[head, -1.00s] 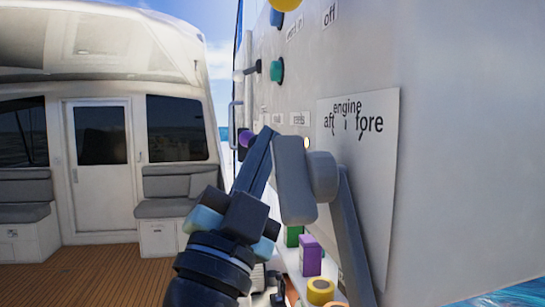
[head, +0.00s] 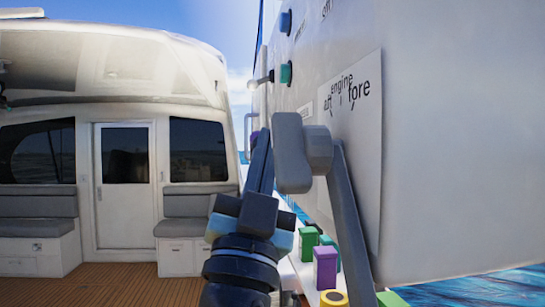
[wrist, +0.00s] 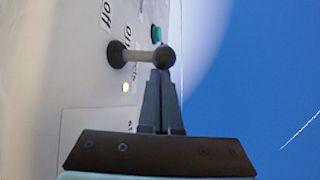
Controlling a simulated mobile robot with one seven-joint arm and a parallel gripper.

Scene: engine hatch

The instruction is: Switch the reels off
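In the wrist view a toggle switch with a dark ball end (wrist: 164,57) sticks out sideways from a round dark base on the white panel. Labels "off" (wrist: 105,15) and "on" lie beside it; a further small label is partly hidden and I cannot read it surely. A small lit lamp (wrist: 126,87) glows below the base. My gripper (wrist: 162,76) has its fingers together, tips right at the ball; I cannot tell whether they touch it. In the head view my gripper (head: 260,155) points at the panel, partly behind a big grey lever (head: 292,155).
The grey lever stands by the "engine aft fore" plate (head: 352,130). Teal (head: 286,73) and blue (head: 285,22) knobs sit higher on the panel. A purple box (head: 325,266), green boxes and a yellow roll (head: 333,299) lie below. Open deck (head: 110,285) is at left.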

